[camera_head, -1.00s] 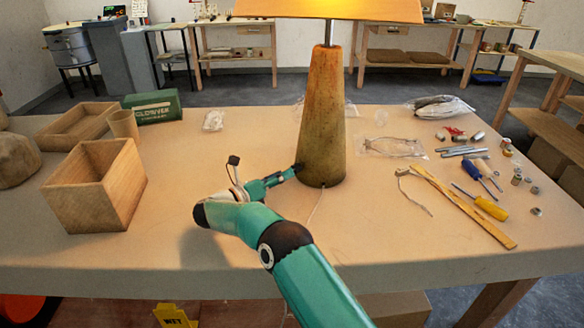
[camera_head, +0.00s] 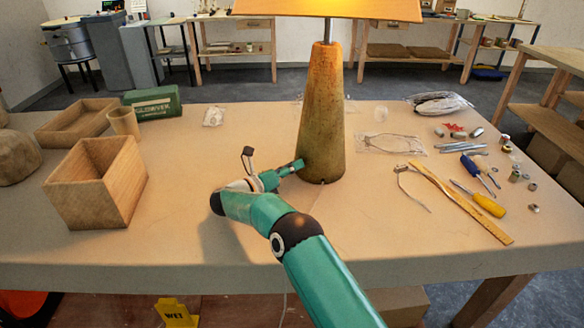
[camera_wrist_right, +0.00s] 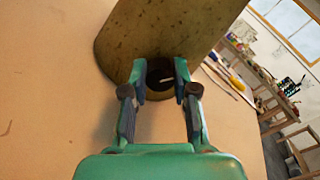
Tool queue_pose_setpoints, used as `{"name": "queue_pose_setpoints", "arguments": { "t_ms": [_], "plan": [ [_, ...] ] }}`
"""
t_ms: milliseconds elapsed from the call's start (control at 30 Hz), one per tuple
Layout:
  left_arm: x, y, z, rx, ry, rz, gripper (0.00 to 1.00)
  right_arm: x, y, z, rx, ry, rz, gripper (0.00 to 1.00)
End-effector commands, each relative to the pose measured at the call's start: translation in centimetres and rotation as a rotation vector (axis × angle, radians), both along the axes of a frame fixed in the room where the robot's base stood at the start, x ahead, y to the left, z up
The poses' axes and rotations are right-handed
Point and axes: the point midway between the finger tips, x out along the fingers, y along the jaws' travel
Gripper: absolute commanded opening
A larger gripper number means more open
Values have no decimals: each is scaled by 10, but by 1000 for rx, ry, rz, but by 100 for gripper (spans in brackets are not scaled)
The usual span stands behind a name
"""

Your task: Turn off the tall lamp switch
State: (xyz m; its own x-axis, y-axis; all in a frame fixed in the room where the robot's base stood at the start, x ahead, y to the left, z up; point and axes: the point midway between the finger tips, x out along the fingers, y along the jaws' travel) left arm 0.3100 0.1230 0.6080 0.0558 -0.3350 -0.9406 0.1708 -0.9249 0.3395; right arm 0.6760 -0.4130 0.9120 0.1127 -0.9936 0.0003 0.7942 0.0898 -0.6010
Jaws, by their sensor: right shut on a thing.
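The tall lamp has a tapered brown-olive body (camera_head: 323,120) standing upright on the table, with a glowing orange shade (camera_head: 330,8) cut off at the top. The lamp also shows in the right wrist view (camera_wrist_right: 175,25). Low on its body is a dark round switch (camera_wrist_right: 160,78) with a pale slot or bar in it. My right gripper (camera_wrist_right: 161,82) has its fingers on either side of this switch, closed on it. In the head view my right gripper (camera_head: 297,166) meets the lower left side of the lamp. My left gripper is not visible.
A wooden box (camera_head: 75,195), a cup (camera_head: 125,122) and a green box (camera_head: 152,103) stand at the left. A wooden strip (camera_head: 460,205), screwdrivers (camera_head: 480,200) and several small parts lie at the right. The table front is mostly clear.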

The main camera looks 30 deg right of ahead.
Motion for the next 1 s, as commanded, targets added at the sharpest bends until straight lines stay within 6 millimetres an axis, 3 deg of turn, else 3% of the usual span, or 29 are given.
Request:
{"name": "queue_pose_setpoints", "arguments": {
  "t_ms": [467, 1000],
  "plan": [
    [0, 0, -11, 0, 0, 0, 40, 1, 1, -3, -9, 84, 6, 0],
    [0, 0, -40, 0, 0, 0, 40, 1, 1, -3, -60, 525, 8, 0]
  ]
}}
